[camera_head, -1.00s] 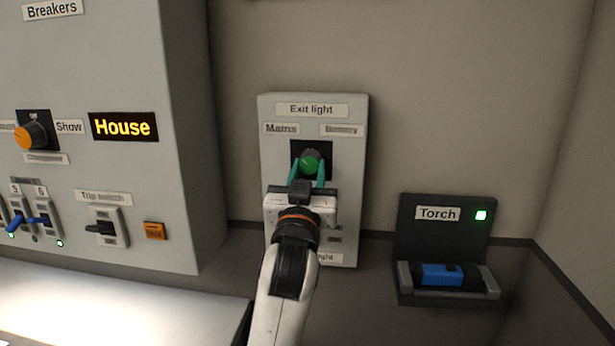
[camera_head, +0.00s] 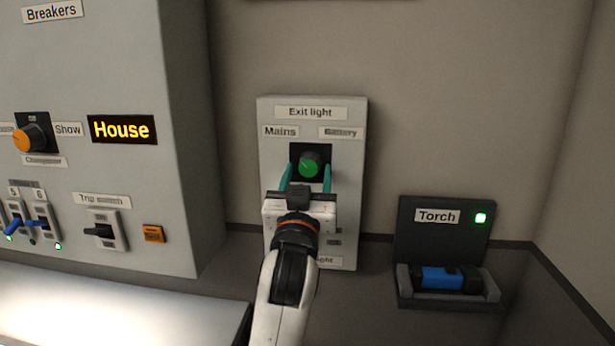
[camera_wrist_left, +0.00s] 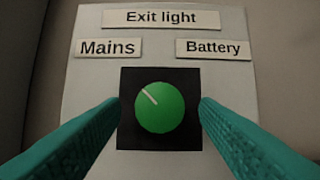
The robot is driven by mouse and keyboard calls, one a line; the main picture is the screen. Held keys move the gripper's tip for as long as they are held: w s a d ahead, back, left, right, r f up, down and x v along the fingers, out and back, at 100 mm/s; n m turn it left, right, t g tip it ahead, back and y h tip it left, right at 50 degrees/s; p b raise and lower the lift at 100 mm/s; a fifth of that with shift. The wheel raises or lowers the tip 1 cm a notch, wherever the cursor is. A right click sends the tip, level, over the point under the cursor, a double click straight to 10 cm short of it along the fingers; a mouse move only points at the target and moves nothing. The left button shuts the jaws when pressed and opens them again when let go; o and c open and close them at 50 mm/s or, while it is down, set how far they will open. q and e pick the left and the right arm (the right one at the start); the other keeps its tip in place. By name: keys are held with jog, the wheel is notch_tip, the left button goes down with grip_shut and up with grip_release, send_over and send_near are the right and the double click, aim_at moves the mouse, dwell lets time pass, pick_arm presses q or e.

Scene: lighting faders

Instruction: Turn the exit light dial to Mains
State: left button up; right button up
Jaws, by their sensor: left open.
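The exit light dial (camera_head: 309,163) is a round green knob on a black square, on a pale panel (camera_head: 350,190) labelled Exit light. In the left wrist view the dial (camera_wrist_left: 160,108) has a white mark pointing up and left, towards the Mains label (camera_wrist_left: 108,48). The Battery label (camera_wrist_left: 213,48) is at the upper right. My left gripper (camera_head: 306,176) is open, with one teal finger on each side of the dial. In the left wrist view the fingers of the left gripper (camera_wrist_left: 160,112) stand clear of the knob. My right gripper is not in view.
A grey breaker cabinet (camera_head: 185,120) stands to the left, with an orange changeover knob (camera_head: 30,138) and a trip switch (camera_head: 103,231). A blue torch (camera_head: 442,278) lies in its dark holder (camera_head: 398,225) to the right. The wall above the holder is clear.

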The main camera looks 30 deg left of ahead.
pick_arm(q)
jog(key=b+v, duration=0.1)
jog(key=v, duration=0.6)
dwell(0.3)
